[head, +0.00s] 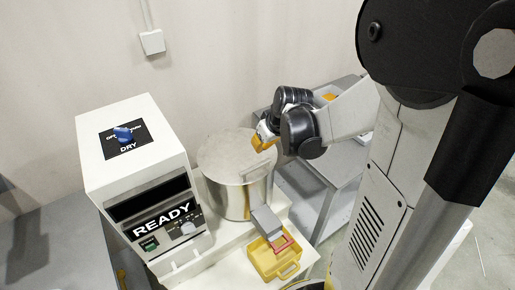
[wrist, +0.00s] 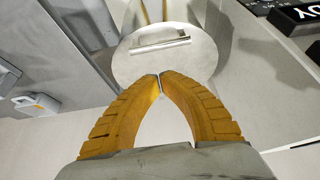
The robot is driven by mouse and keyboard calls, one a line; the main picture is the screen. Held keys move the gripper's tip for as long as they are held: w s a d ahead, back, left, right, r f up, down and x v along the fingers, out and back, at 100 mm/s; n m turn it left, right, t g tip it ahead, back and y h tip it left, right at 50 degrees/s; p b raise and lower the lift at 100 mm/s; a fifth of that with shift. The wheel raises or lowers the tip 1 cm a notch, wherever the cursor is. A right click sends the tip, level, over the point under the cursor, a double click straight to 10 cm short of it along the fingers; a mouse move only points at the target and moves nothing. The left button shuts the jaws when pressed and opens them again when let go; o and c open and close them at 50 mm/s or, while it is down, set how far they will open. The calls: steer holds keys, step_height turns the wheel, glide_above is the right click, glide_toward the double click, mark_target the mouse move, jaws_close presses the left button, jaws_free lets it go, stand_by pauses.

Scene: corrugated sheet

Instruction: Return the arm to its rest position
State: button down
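My gripper (head: 262,140) is at the end of my arm, near the pot's right side in the head view. The steel pot (head: 228,196) has a flat round lid (head: 228,155). In the wrist view the lid (wrist: 135,68) with its bar handle (wrist: 160,43) lies beyond the fingertips. Whether the fingers touch anything on the pot cannot be told.
A white machine (head: 135,150) with a blue knob and a READY display stands left of the pot. A yellow tray (head: 262,262) with a grey-and-red item sits in front. A grey cart (head: 335,170) is behind my arm. A wall box (head: 152,42) is at the back.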

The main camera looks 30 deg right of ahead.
steer(key=s+a+f+t+b, duration=0.1)
steer(key=s+a+b, duration=1.1)
steer(key=s+a, duration=0.2)
steer(key=shift+s+a+f+t, duration=0.25)
steer(key=shift+a+f+t, duration=0.05)
steer(key=shift+a, duration=0.3)
stand_by(1.2)
